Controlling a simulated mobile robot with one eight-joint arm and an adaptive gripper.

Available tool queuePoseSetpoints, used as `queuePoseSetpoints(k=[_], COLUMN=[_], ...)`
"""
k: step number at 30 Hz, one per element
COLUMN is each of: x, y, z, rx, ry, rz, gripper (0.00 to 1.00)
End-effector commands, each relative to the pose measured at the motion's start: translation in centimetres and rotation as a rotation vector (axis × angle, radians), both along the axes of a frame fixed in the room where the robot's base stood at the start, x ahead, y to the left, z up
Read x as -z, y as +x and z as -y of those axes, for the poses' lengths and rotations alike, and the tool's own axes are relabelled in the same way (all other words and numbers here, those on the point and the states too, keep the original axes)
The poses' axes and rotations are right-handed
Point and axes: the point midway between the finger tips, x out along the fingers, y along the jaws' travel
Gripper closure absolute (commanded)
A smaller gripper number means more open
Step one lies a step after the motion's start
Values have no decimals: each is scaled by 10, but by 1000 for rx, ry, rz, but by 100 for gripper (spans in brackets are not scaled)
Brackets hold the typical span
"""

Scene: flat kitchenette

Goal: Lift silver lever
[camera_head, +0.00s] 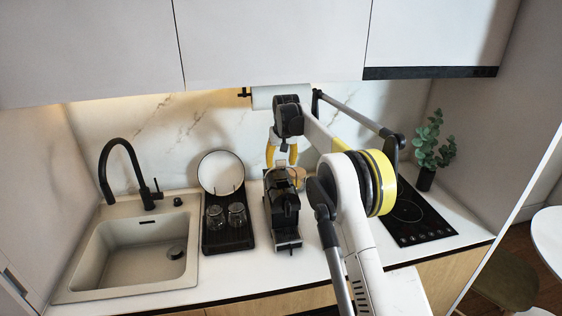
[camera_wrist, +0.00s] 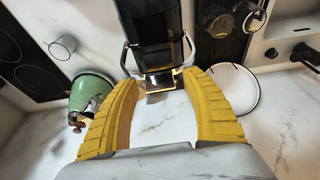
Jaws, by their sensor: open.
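A black coffee machine (camera_head: 283,210) stands on the counter between the dish rack and the cooktop. In the wrist view, the coffee machine (camera_wrist: 150,32) is at the top centre. A silver lever (camera_wrist: 160,80) shows at its near end, with thin silver side arms curving along both sides of the body. My gripper (camera_head: 281,163) is above the back of the machine, pointing down. In the wrist view, my gripper (camera_wrist: 160,81) is open, its yellow fingers on either side of the lever end. Whether they touch it I cannot tell.
A black dish rack (camera_head: 228,236) with glasses and a plate (camera_head: 221,172) stands left of the machine, beside the sink (camera_head: 135,255). A cooktop (camera_head: 415,220) and a plant (camera_head: 432,150) are at right.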

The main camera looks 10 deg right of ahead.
Motion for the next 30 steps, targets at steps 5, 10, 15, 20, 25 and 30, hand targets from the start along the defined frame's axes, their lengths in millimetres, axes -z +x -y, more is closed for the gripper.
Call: queuePoseSetpoints(k=[5, 10, 15, 20, 25, 30], x=[-1, -6, -30, -65, -95, -112], y=[0, -1, -9, -20, -30, -35], z=[0, 0, 0, 0, 0, 0], rx=[0, 0, 0, 0, 0, 0], ry=[0, 0, 0, 0, 0, 0], rz=[1, 1, 1, 0, 0, 0], gripper=[42, 42, 42, 42, 42, 42])
